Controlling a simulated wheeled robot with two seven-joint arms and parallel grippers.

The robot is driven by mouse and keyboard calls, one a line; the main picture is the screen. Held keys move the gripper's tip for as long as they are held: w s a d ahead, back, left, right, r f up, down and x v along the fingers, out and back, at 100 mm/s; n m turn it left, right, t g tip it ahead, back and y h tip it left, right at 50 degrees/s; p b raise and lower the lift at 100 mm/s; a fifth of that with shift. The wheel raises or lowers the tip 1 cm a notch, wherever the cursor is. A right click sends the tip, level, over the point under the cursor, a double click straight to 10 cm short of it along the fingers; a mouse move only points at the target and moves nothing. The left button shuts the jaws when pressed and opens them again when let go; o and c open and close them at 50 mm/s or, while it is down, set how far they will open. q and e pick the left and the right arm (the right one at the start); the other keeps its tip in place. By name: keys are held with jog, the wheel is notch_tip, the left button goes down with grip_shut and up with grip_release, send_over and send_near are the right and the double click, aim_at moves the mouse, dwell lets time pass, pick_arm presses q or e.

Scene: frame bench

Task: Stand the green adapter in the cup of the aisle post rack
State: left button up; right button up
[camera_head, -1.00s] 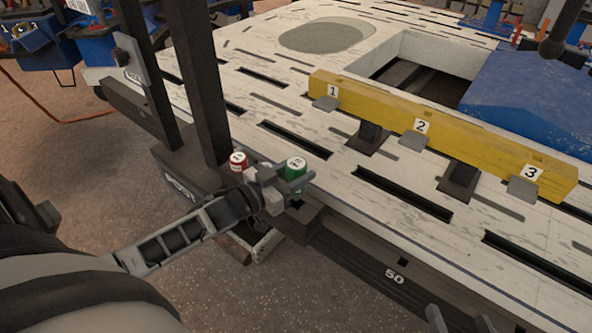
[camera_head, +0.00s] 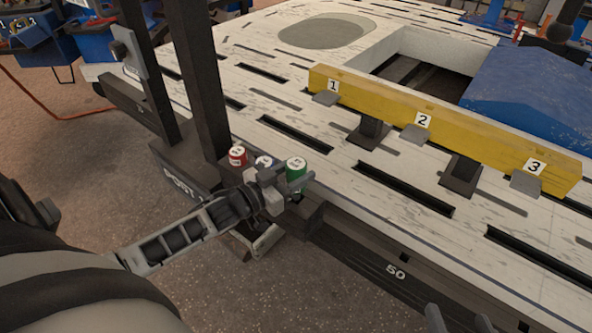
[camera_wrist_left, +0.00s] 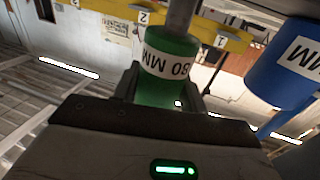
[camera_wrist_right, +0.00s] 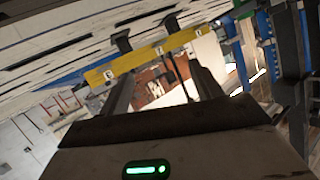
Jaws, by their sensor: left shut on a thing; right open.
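The green adapter (camera_head: 296,172) is upright in the jaws of my left gripper (camera_head: 283,186), at the near edge of the white bench. The left wrist view shows it large between the fingers, with a white "80 MM" band (camera_wrist_left: 165,66). The dark aisle post rack (camera_head: 178,178), marked "POST", stands just left of it. I cannot make out an empty cup there. My right gripper shows only its tips (camera_head: 460,320) at the bottom right of the head view. In its wrist view the fingers (camera_wrist_right: 162,90) are apart and empty.
A red adapter (camera_head: 238,157) and a partly hidden blue adapter (camera_head: 264,161) stand close left of the green one. Tall dark posts (camera_head: 200,85) rise behind them. A yellow bar (camera_head: 460,137) numbered 1 to 3 crosses the bench. The slotted bench top between is clear.

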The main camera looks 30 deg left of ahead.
pick_arm(q)
jog(key=shift+f, duration=0.3)
pick_arm(e)
jog(key=shift+f, duration=0.3)
pick_arm(q)
jog(key=shift+f+b, duration=1.3)
jog(key=shift+f, duration=0.1)
pick_arm(e)
jog(key=shift+r, duration=0.2)
pick_arm(q)
jog(key=o, duration=1.3)
jog(key=shift+f, duration=0.1)
jog(key=p+v, duration=0.4)
jog(key=v, duration=1.2)
pick_arm(e)
jog(key=shift+w+d+f+g, duration=0.1)
jog(key=shift+d+f+g, duration=0.15)
jog(key=shift+f+g, duration=0.3)
